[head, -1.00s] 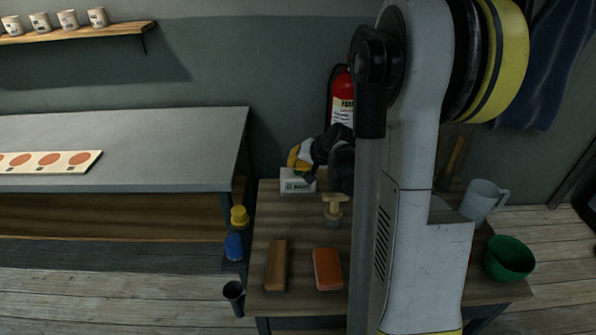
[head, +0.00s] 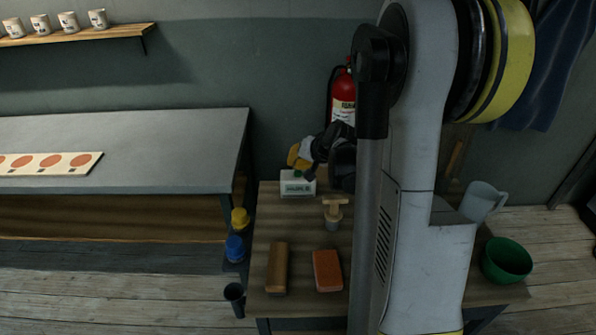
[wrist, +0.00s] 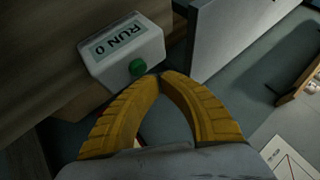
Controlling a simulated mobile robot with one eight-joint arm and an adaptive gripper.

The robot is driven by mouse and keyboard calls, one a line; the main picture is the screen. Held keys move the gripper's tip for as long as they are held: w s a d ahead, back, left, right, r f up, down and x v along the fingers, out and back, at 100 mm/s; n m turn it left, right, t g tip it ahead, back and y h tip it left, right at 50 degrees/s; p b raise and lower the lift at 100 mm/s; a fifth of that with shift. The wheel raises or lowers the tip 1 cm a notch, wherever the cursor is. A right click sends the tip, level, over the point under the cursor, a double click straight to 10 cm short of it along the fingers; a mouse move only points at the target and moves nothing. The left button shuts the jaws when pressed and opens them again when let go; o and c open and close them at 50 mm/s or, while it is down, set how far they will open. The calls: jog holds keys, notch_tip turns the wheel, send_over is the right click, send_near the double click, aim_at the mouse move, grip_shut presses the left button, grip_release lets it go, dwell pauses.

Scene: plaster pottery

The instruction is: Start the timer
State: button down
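The timer (head: 297,188) is a small white box at the back left of the wooden table. In the wrist view the timer (wrist: 150,57) has a display (wrist: 117,38) that reads "RUN 0". Its round green button (wrist: 138,68) is on the face nearest my fingers. My gripper (wrist: 161,76) has yellow fingers with the tips together and nothing between them. The tips are right beside the green button; I cannot tell whether they touch it. In the head view my gripper (head: 294,157) is just above the timer, and a bit of green shows below it.
A wooden-handled tool (head: 334,211), a brown block (head: 277,267) and an orange block (head: 327,269) lie on the table (head: 303,243). A red extinguisher (head: 342,98) is behind. A grey bench (head: 180,150) stands left. A pitcher (head: 484,200) and green bowl (head: 507,259) are right.

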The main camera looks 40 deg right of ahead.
aim_at(295, 172)
jog(key=shift+r+p, duration=1.9)
jog(key=shift+r, duration=0.65)
jog(key=shift+a, duration=0.1)
jog(key=s+a+r+n, duration=0.25)
jog(key=a+r, duration=0.25)
jog(key=a, duration=0.5)
jog(key=s+a+r+n+g, duration=0.2)
jog(key=s+a+n, duration=0.4)
jog(key=s+a, duration=1.1)
jog(key=shift+s+r+n, duration=0.35)
jog(key=shift+s+r, duration=0.1)
jog(key=shift+s, duration=0.5)
